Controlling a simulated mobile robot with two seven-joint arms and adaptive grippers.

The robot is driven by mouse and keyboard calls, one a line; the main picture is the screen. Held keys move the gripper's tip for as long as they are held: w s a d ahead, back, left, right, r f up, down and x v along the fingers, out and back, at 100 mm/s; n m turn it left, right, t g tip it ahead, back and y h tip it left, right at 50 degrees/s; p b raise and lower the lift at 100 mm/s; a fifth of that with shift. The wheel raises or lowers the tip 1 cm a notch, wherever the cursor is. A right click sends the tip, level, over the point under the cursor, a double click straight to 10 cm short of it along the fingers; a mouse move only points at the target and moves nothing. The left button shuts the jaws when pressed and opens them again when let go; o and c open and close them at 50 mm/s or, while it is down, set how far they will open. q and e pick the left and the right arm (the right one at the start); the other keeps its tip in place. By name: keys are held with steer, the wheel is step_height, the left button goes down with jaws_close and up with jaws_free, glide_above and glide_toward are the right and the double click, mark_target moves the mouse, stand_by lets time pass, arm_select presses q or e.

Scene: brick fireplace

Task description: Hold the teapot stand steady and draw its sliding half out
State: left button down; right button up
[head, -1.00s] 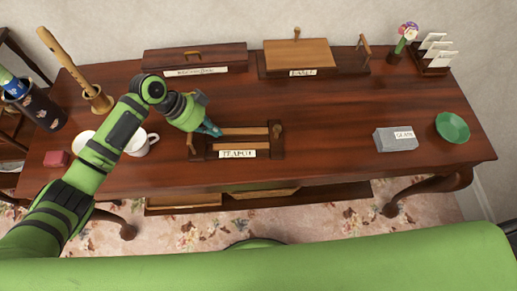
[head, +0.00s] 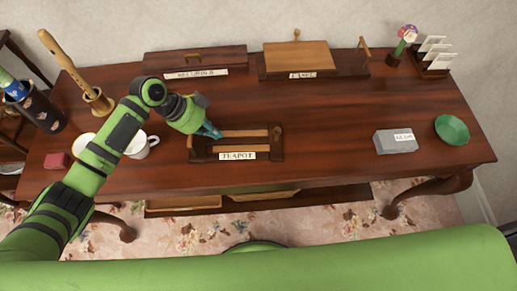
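The teapot stand (head: 238,146) is a dark wooden frame with lighter slats, lying near the table's front edge. A white label on its front reads TEAPOT. My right gripper is not in view.
A white cup (head: 143,146) stands left of the stand. A grey box (head: 395,141) and a green dish (head: 452,129) are at the right. The table is clear between the teapot stand and grey box.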

arm_select(q)
steer(key=shift+f+b, duration=0.65)
steer(key=shift+f, duration=0.25)
steer(key=shift+s+f, duration=0.15)
stand_by(1.6)
